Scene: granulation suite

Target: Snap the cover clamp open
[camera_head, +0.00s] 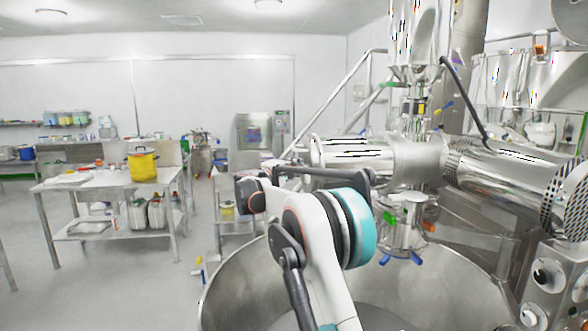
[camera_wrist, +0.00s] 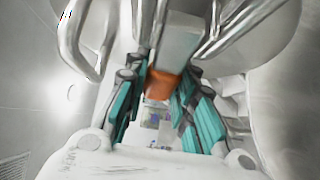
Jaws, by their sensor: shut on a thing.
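In the wrist view, my gripper (camera_wrist: 165,78) has its two teal-padded fingers on either side of an orange piece (camera_wrist: 160,86), which I take to be the cover clamp's handle. It sits below a pale grey block (camera_wrist: 172,40) and between shiny metal bars. The fingers are shut on the orange piece; their exact contact is partly hidden. In the head view, my white arm with a teal joint reaches over the large steel bowl (camera_head: 235,290). My fingertips and the held clamp cannot be made out there.
Steel pipework (camera_head: 415,160) and a horizontal cylinder (camera_head: 505,185) crowd the right. A small vessel with blue handles (camera_head: 402,240) hangs right of my arm. A steel table (camera_head: 95,190) with a yellow container (camera_head: 143,166) stands at left. Open floor lies between.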

